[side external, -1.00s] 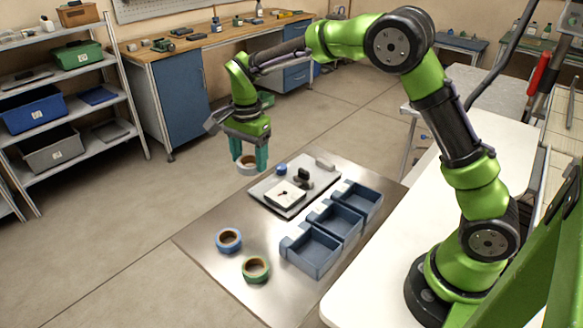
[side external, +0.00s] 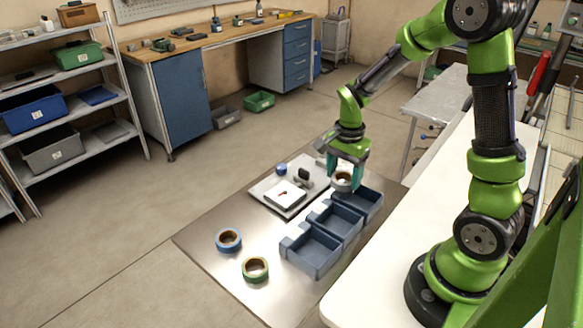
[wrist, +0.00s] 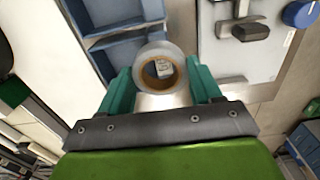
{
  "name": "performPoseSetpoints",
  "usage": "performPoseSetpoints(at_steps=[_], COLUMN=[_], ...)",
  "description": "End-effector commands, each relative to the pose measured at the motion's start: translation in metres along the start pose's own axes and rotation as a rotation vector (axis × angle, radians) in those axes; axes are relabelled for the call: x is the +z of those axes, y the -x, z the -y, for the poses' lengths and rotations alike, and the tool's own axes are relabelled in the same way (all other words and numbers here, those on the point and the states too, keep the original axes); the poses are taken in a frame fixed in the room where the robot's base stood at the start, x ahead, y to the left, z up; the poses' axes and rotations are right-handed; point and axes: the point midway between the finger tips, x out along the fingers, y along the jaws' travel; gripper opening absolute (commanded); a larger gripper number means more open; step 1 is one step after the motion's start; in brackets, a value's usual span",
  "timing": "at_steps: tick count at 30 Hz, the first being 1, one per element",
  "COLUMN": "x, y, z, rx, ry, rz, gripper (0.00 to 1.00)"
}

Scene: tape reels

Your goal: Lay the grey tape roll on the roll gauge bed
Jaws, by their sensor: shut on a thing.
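The grey tape roll (side external: 341,184), pale with a brown core, is held between the teal fingers of my gripper (side external: 346,176). In the wrist view the roll (wrist: 149,52) shows its ring and open core between both fingers (wrist: 162,85). It hangs just above the table side, near the far blue tray and right of the gauge. The roll gauge (side external: 258,190) is a light grey plate on the steel table, with a white dial square, a black-topped post and a blue knob. In the wrist view the gauge plate (wrist: 222,65) lies to the right of the roll.
Blue trays (side external: 313,262) stand in a row on the table's right side. A blue tape roll (side external: 228,240) and a green tape roll (side external: 255,269) lie at the table's front left. The bare steel left of them (side external: 205,225) is clear.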

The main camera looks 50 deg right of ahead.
Motion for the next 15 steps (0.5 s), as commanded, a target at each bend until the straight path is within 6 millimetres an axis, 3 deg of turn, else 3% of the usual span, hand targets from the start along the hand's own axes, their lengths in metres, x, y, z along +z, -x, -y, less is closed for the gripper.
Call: performPoseSetpoints(at_steps=[9,15], x=[-0.025,-0.032], y=[-0.009,-0.011], z=[0.082,0.109], rx=[0.001,0.001], ry=[-0.002,0.000], rz=[0.000,0.001], gripper=[0.35,0.35])
